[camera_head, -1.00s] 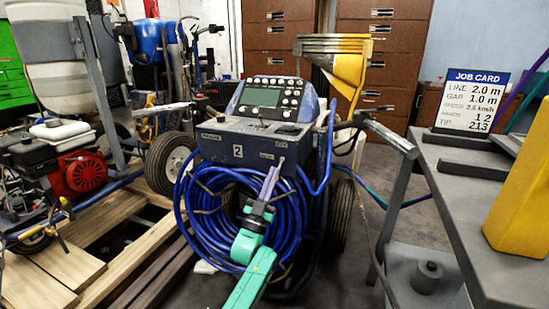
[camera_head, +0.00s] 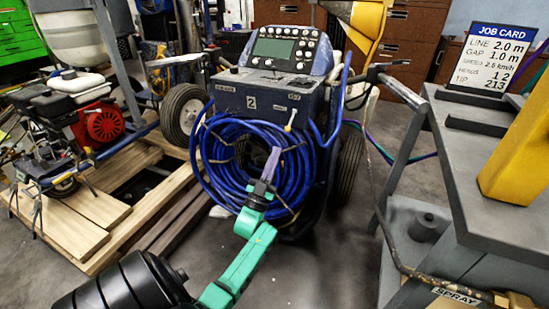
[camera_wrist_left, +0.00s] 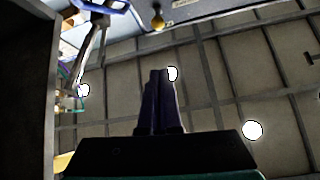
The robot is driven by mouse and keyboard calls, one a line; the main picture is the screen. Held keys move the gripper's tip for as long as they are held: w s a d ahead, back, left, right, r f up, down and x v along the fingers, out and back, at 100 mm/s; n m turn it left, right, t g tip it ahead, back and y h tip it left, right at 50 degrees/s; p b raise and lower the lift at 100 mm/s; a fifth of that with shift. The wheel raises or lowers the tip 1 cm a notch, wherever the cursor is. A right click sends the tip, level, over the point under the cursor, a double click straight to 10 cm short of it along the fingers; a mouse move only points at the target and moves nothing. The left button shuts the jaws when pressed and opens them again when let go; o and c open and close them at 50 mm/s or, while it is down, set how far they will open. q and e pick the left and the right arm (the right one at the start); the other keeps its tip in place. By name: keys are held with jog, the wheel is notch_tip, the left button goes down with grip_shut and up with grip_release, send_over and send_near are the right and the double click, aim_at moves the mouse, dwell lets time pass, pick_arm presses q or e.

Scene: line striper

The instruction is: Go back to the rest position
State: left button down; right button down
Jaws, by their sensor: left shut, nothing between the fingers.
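My left gripper (camera_head: 271,163) is in front of the line striper (camera_head: 265,92), its teal and black arm coming up from the bottom of the head view. Its narrow fingers are together and empty, and they overlap the coiled blue hose (camera_head: 215,150) in the picture. I cannot tell whether they touch the hose. In the left wrist view the closed fingers (camera_wrist_left: 160,100) point up at a panelled ceiling, with part of the striper's dark box at the top. The striper's control panel (camera_head: 275,48) has a screen and several knobs. My right gripper is not in view.
A grey bench (camera_head: 470,165) stands at the right with a job card (camera_head: 492,58) and a yellow block (camera_head: 520,150). A wooden pallet (camera_head: 95,215) and a red engine (camera_head: 103,122) are at the left. Bare floor (camera_head: 320,265) lies between the striper and the bench.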

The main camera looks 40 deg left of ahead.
pick_arm(q)
jog(key=shift+f, duration=0.15)
dwell(0.4)
